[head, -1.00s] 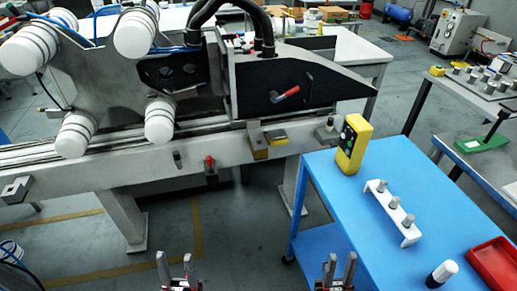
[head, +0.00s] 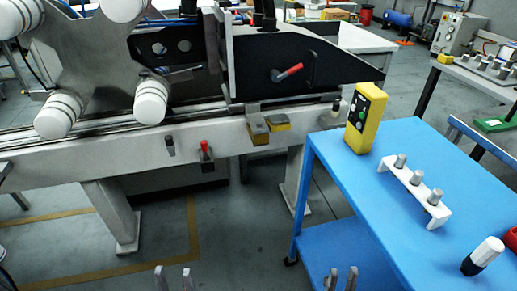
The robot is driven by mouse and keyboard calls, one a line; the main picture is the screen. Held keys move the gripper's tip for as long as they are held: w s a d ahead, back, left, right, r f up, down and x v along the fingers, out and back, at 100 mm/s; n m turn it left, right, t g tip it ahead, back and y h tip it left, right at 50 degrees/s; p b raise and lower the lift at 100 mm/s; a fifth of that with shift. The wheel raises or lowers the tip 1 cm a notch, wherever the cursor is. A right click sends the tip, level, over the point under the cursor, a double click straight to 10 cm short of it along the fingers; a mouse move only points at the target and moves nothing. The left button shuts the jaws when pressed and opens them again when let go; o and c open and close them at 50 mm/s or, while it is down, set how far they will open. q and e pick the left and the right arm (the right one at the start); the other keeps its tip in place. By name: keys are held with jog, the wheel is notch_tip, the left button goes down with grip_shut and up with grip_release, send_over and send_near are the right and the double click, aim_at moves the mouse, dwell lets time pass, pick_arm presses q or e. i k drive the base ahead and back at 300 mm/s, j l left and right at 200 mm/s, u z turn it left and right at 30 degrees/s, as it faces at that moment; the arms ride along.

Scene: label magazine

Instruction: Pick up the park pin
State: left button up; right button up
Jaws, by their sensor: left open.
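A small red-topped pin (head: 204,147) stands in a dark holder on the front of the grey beam (head: 100,156). Which of these is the park pin is not certain from the picture. My left gripper (head: 173,277) is at the bottom edge, open and empty, below and in front of the beam.
The blue cart (head: 390,230) on the right bears a yellow pendant (head: 366,118), a white rack (head: 413,188) with grey pegs and a black-and-white cylinder (head: 483,256). A black panel with a red lever (head: 288,73) rises above the beam. Floor before the beam is clear.

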aim_at(205, 144)
jog(key=i+j, duration=0.15)
jog(key=i, duration=0.7)
